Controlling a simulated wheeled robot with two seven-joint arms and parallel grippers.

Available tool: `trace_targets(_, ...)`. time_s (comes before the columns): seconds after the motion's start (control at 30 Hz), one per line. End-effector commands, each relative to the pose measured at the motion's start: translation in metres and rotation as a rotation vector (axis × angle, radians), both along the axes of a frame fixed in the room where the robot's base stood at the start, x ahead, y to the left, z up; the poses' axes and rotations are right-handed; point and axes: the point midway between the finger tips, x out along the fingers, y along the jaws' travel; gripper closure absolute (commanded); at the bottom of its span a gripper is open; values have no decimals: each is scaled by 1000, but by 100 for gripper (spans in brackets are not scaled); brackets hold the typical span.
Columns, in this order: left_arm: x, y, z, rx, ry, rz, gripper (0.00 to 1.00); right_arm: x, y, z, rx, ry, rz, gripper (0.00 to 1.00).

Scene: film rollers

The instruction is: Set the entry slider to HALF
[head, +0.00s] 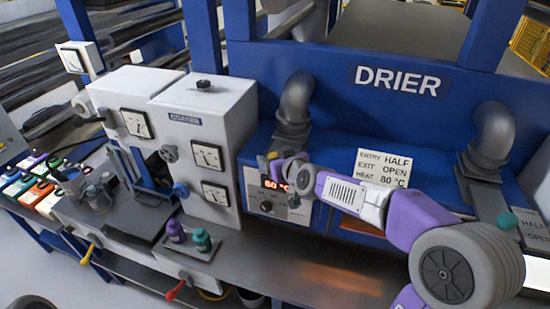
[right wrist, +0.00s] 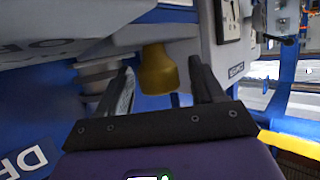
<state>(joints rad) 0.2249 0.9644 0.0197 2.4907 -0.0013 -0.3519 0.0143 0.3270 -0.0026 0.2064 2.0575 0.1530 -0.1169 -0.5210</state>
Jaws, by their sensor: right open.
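The blue drier (head: 330,110) has a grey pipe (head: 294,105) at its left, and a yellow knob (head: 272,156), seemingly the entry slider's, shows below it. My right gripper (head: 272,165) reaches in from the right and is open at this knob, partly covering it. In the right wrist view the yellow knob (right wrist: 157,72) lies between the two dark fingers (right wrist: 161,64), with a gap on both sides. The slider's scale marks are hidden. A placard (head: 384,168) reads entry HALF, exit OPEN, heat 80 °C. My left gripper is not in view.
A control box (head: 278,205) with red digits and a dial sits just below my right gripper. The white coater (head: 205,110) stands close on the left. A teal knob (head: 508,221) with a HALF/OPEN plate is at the right pipe. The grey bench (head: 330,275) in front is mostly clear.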

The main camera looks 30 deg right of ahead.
Motion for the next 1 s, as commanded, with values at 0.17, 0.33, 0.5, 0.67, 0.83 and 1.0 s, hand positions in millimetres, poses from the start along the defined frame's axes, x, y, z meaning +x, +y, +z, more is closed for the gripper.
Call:
trace_targets(0.17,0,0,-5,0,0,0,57,-12,-1,5,-2,-4,-1,32)
trace_targets(0.33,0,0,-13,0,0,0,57,-35,0,14,-2,-5,0,32)
trace_targets(0.5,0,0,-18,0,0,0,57,-56,0,23,-1,-3,-1,32)
trace_targets(0.67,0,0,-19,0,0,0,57,-67,1,28,-1,0,1,32)
trace_targets(0.83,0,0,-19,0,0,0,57,-70,1,29,-1,0,1,32)
trace_targets(1.0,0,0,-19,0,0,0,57,-70,0,29,0,1,1,32)
